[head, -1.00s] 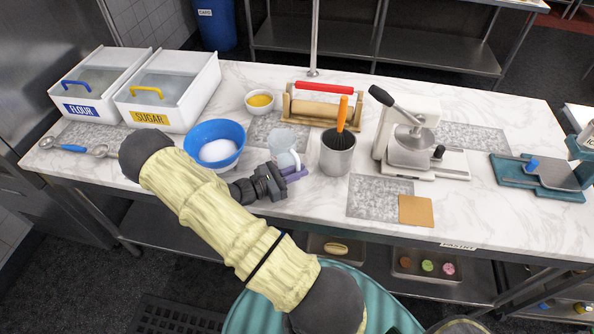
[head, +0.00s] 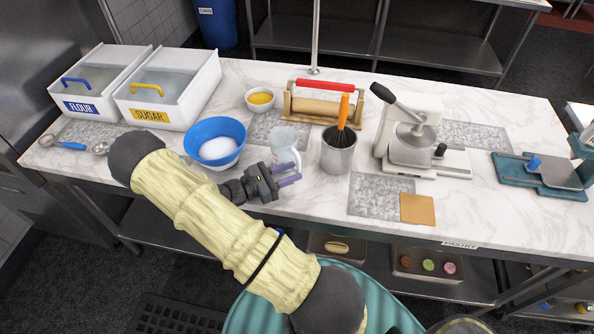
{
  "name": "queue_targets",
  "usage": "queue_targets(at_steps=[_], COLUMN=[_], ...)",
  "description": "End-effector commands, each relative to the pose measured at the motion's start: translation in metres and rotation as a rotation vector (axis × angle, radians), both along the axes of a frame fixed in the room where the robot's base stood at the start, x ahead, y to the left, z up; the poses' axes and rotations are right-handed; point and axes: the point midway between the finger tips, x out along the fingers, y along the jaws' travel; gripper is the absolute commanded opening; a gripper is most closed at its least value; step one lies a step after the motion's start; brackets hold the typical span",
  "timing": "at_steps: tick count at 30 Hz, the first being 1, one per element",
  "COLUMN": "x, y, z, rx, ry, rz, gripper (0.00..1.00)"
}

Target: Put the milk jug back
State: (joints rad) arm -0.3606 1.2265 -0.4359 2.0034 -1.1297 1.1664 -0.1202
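The milk jug (head: 283,143) is a clear, see-through jug with a pale handle on its right side. It stands upright on the marble counter, between the blue bowl and the grey metal pot. My gripper (head: 291,175) is just in front of the jug, on its near side, with its two purple fingers pointing right. The fingers are apart with a gap between them and nothing visible in it. The gripper looks clear of the jug, though its far finger is close to the handle's lower end.
A blue bowl (head: 233,131) with white contents stands left of the jug. A grey pot (head: 337,157) with an orange-handled whisk stands close on the right. A small bowl of yellow food (head: 260,98) and a rolling-pin stand (head: 325,107) are behind.

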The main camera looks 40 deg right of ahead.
Motion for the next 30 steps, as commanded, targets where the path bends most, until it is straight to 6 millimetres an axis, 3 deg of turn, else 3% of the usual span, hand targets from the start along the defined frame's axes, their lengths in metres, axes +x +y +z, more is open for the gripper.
queue_targets(at_steps=[9, 13, 18, 30], x=[0.015, 0.019, 0.02, 0.02], y=[0.062, 0.08, 0.089, 0.089], z=[-0.002, -0.001, 0.0, 0.001], rx=[0.002, 0.001, 0.001, 0.0], ry=[-0.002, -0.001, 0.001, 0.001], rz=[0.002, 0.001, -0.002, -0.002], gripper=[0.33, 0.33, 0.33, 0.33])
